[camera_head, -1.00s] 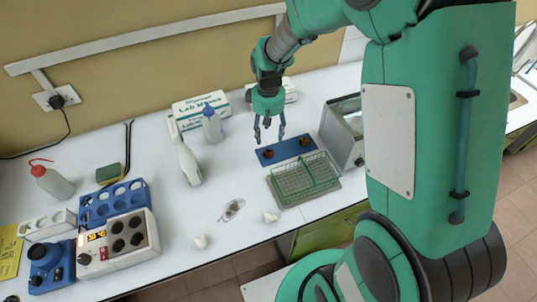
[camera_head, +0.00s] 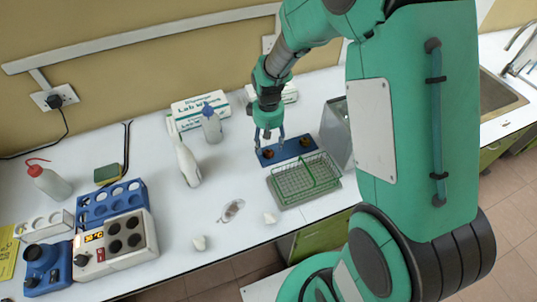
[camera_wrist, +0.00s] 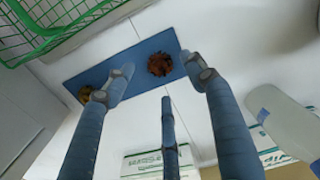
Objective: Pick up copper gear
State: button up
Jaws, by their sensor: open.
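The copper gear (camera_wrist: 160,65) is a small reddish-brown toothed disc lying flat on a blue mat (camera_wrist: 118,70). In the head view it is the left one of two gears (camera_head: 268,154) on the mat (camera_head: 290,150). A second gear (camera_wrist: 85,94), more brassy yellow, lies near the other end of the mat; it also shows in the head view (camera_head: 304,143). My gripper (camera_head: 270,145) is open, pointing down over the left gear. In the wrist view my fingertips (camera_wrist: 157,64) are on either side of the copper gear, with nothing held. I cannot tell whether they touch it.
A green wire basket (camera_head: 306,178) stands just in front of the mat. A grey metal box (camera_head: 337,133) is close on the right. Lab wipe boxes (camera_head: 200,108) and a blue-capped bottle (camera_head: 212,125) stand behind and left.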

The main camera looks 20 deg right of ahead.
aim_at(268, 152)
jog(key=shift+f+b, duration=0.55)
jog(key=shift+f, duration=1.45)
jog(key=c, duration=1.3)
jog(key=shift+c, duration=0.2)
jog(key=shift+r, duration=0.1)
notch_tip(268, 152, up, 10)
jog(key=p, duration=0.2)
jog(key=shift+p, duration=0.3)
